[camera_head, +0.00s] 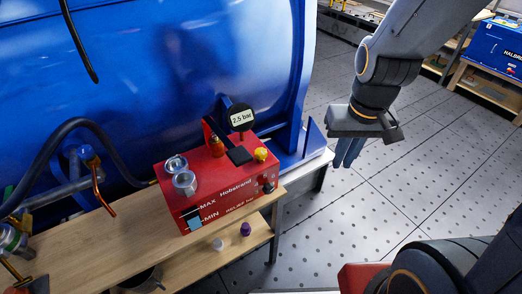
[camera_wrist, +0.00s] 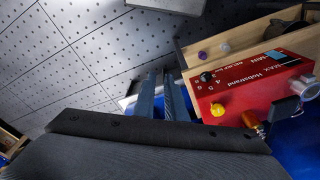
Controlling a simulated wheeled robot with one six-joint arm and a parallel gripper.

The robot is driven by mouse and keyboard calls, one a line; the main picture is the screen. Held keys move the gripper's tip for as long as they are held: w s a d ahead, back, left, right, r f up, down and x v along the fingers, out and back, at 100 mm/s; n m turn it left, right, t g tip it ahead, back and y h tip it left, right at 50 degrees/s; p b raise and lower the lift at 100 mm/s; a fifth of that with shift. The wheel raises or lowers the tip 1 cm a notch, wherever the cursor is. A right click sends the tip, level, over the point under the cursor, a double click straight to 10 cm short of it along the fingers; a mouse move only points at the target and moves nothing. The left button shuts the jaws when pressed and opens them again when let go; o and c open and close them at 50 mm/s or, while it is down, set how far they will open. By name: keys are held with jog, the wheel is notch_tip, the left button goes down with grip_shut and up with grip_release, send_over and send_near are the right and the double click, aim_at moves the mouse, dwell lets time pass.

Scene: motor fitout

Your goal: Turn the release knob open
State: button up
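A red Hobstrand unit (camera_head: 222,185) sits on a wooden shelf, with a small black knob (camera_head: 268,188) on its front right and a yellow cap (camera_head: 261,154) on top. Which one is the release knob I cannot tell for sure. In the wrist view the unit (camera_wrist: 250,98) is at the right, with the black knob (camera_wrist: 207,77) and yellow cap (camera_wrist: 217,109) facing me. My gripper (camera_head: 347,153) hangs right of the unit, apart from it, fingers down. In the wrist view its fingers (camera_wrist: 163,92) show a narrow gap with nothing held between them.
A large blue tank (camera_head: 180,80) stands behind the unit. A gauge reading 2.5 bar (camera_head: 241,118) and metal caps (camera_head: 185,182) rise from its top. Hoses and a valve are at left. A purple cap (camera_head: 245,229) lies on the lower shelf. The floor (camera_head: 420,165) at right is clear.

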jog(key=o, duration=0.8)
jog(key=w+a+n, duration=0.1)
jog(key=w+a, duration=0.1)
jog(key=w+a+n+p, duration=0.1)
jog(key=w+a, duration=0.2)
jog(key=w+a+n+p, duration=0.1)
jog(key=w+a, duration=0.1)
jog(key=a, duration=0.1)
jog(key=shift+w+r+g, duration=0.25)
jog(key=shift+w+g, duration=0.05)
jog(key=shift+w, duration=0.1)
jog(key=shift+o, duration=0.2)
jog(key=n+p, duration=0.2)
jog(key=n, duration=0.1)
send_over(261, 151)
jog(key=shift+f+g, duration=0.4)
jog(key=shift+f, duration=0.55)
jog(key=shift+a+f, duration=0.1)
jog(key=shift+f, duration=0.1)
jog(key=shift+w+f+p, duration=0.1)
jog(key=shift+f+p, duration=1)
jog(key=shift+f, duration=2.65)
jog(key=c, duration=1)
